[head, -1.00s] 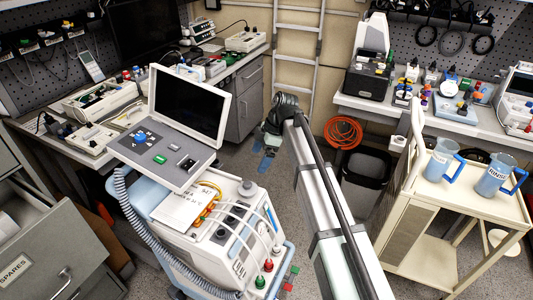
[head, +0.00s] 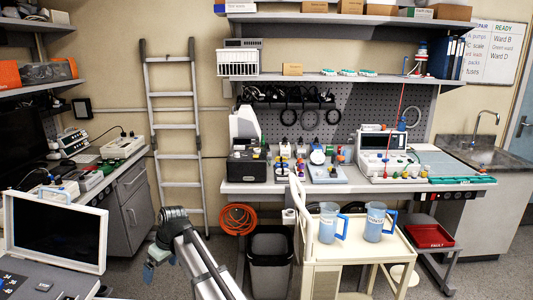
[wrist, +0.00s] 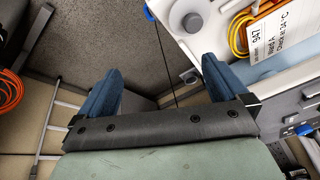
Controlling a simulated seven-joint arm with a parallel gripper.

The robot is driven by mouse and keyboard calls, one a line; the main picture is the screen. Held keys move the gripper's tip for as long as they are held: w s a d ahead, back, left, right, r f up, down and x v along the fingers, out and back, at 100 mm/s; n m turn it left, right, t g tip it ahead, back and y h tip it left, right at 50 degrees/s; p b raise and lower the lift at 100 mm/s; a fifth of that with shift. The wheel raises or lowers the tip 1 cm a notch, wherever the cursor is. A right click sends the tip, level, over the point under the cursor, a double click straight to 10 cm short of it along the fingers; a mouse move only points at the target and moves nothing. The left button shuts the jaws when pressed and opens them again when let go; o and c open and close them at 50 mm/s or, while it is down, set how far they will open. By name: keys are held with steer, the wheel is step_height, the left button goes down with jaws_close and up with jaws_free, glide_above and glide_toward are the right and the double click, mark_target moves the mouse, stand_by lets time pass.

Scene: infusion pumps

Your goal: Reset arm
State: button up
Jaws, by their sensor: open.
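My gripper (head: 152,262) is at the lower left of the head view, at the end of my arm, with its blue fingers partly seen. In the wrist view my gripper (wrist: 160,88) shows two blue fingers spread wide apart with nothing between them. The fingers point toward the grey floor (wrist: 120,40) and the side of a white pump machine. My arm runs from the bottom edge of the head view up to the gripper.
The machine with a screen (head: 58,230) stands at left; its body (wrist: 210,25) is close to the right finger in the wrist view. A cream trolley (head: 335,250) bears two blue-handled jugs. A dark bin (head: 270,262), orange hose coil (head: 238,218) and ladder (head: 175,130) stand behind.

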steer(key=s+d+f+m+h, duration=0.1)
steer(key=s+d+f+m, duration=0.25)
steer(key=d+f, duration=0.65)
steer(key=s+d+f+m+g+h, duration=0.1)
steer(key=s+d+f+m+h, duration=0.1)
steer(key=s+d+f, duration=0.55)
steer(key=s+d+f+m+h, duration=0.1)
steer(key=s+d+f+m, duration=0.1)
steer(key=d+f, duration=1.05)
steer(key=s+d+f+m+g, duration=0.1)
steer(key=s+d+f+g, duration=0.1)
steer(key=s+d+f, duration=0.4)
steer(key=s+d+f+m+g, duration=0.2)
steer(key=s+d+f, duration=0.4)
steer(key=s, duration=0.6)
steer(key=s+d+f+m+g, duration=0.2)
steer(key=s+d+f, duration=0.4)
steer(key=s+d, duration=0.2)
steer(key=shift+s, duration=1.05)
